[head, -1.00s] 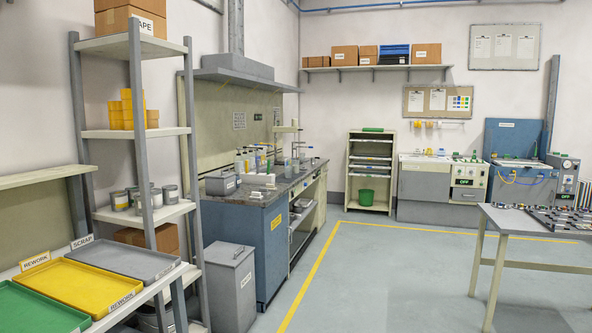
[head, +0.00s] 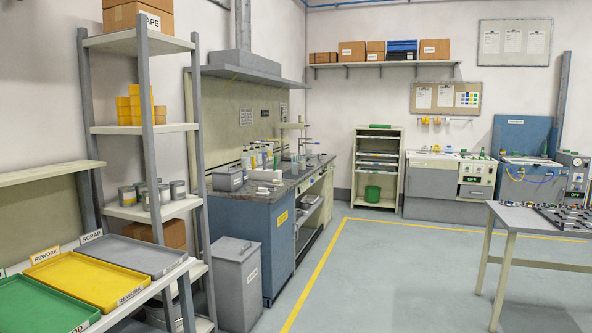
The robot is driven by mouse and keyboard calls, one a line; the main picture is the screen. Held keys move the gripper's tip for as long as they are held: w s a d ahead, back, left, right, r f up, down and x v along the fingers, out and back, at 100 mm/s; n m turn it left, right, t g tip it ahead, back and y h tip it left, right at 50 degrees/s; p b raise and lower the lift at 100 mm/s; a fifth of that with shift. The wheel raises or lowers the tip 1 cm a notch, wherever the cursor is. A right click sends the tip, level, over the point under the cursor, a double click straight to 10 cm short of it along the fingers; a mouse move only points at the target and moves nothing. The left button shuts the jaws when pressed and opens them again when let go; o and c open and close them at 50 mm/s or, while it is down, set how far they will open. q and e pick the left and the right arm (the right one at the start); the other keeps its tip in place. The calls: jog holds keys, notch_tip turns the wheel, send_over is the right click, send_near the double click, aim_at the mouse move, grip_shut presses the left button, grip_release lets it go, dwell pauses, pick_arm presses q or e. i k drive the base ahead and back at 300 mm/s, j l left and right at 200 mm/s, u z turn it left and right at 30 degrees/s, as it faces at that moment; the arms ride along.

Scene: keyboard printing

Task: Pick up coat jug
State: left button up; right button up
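Neither of my grippers is in the head view. Several small bottles and containers (head: 259,158) stand in a cluster on the dark-topped workbench (head: 240,192) under the grey hood, left of the middle. They are too small to tell whether one of them is the coat jug. No label naming the jug is legible.
A tall shelf rack (head: 140,130) with cans and boxes stands at left. Green, yellow (head: 90,277) and grey trays lie at the lower left. A grey bin (head: 239,285) stands before the bench. A table (head: 515,222) is at right. The floor between (head: 390,280) is clear.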

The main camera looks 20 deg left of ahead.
aim_at(302, 159)
jog(key=i+z, duration=0.1)
jog(key=i, duration=6.95)
jog(key=i+u, duration=0.15)
jog(key=i, duration=0.5)
jog(key=i+u, duration=0.15)
jog(key=i, duration=0.5)
jog(key=i+l+u, duration=0.15)
jog(key=i, duration=0.5)
